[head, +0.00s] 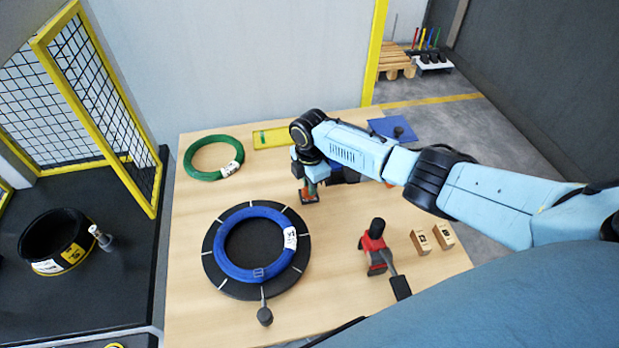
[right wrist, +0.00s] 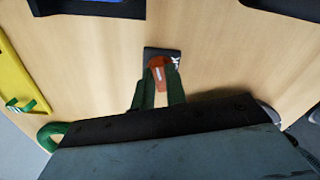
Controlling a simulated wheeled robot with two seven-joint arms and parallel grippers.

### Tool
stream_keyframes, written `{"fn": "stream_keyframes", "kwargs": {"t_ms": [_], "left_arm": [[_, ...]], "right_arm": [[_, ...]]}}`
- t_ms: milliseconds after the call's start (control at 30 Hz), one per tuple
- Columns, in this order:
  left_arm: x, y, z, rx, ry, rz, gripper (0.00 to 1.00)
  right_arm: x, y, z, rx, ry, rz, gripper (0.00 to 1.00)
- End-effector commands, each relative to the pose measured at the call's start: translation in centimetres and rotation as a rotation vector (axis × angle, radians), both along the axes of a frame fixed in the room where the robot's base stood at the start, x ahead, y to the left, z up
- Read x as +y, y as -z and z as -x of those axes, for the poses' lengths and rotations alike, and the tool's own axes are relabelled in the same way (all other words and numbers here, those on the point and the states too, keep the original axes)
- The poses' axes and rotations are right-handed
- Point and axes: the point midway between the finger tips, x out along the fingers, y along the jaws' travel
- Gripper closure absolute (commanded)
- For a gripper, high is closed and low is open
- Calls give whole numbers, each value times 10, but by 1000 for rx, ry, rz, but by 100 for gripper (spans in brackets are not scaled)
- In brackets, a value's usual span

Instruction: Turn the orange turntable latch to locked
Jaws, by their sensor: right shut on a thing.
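The orange latch (right wrist: 158,66) sits on a small dark base plate (right wrist: 150,50) with white marks, on the wooden table. In the head view the latch (head: 305,192) is mostly hidden by my right gripper (head: 310,187), which points down at it. In the right wrist view the green fingers of my right gripper (right wrist: 160,80) are closed on the latch from both sides. The turntable (head: 213,257), a black disc with white marks, lies left of the latch and carries a blue coil (head: 225,266) with a white label. My left gripper is not in view.
A green coil (head: 189,165) and a yellow tray (head: 270,138) lie at the back. A red and black tool (head: 375,246) and two small boxes (head: 420,242) (head: 443,236) are at the right. A blue mat (head: 385,128) lies at the back right. A yellow-framed mesh fence (head: 100,110) stands at the left.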

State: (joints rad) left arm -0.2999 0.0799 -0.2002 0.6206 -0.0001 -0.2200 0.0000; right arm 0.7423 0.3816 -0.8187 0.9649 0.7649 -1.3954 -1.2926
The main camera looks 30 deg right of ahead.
Motion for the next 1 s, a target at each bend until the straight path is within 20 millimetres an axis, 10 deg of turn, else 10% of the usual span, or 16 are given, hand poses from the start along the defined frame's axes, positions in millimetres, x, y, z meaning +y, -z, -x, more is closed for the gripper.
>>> {"fn": "stream_keyframes", "kwargs": {"t_ms": [1000], "left_arm": [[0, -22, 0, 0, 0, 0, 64]], "right_arm": [[-2, -1, 1, -2, 352, 4, 100]]}}
